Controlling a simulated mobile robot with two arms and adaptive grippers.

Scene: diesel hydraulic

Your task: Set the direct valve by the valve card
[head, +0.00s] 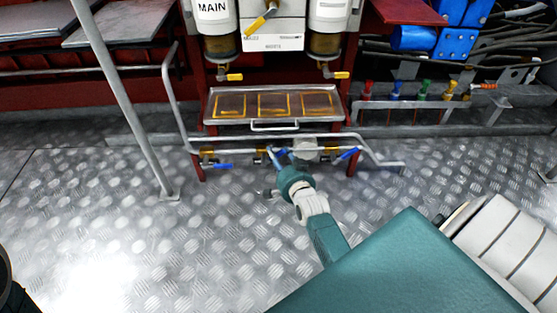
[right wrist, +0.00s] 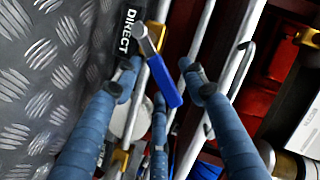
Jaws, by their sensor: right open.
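The direct valve's blue handle (right wrist: 166,86) shows in the right wrist view, beside a black label reading DIRECT (right wrist: 127,32). The handle slants across the pipe, down and right from its silver stem. My right gripper (right wrist: 158,72) is open, its blue fingers spread around the handle; I see no clear contact. In the head view my right gripper (head: 277,157) is at the middle of the low pipe rail and partly hides the valve there. A white card (head: 272,43) with small, unreadable text hangs above the tray. My left gripper is not seen.
Other blue-handled valves sit left (head: 222,166) and right (head: 347,155) on the rail. A tray with yellow-outlined squares (head: 273,120) is just above. A slanted metal post (head: 125,100) stands at left. The tread-plate floor (head: 100,220) is clear.

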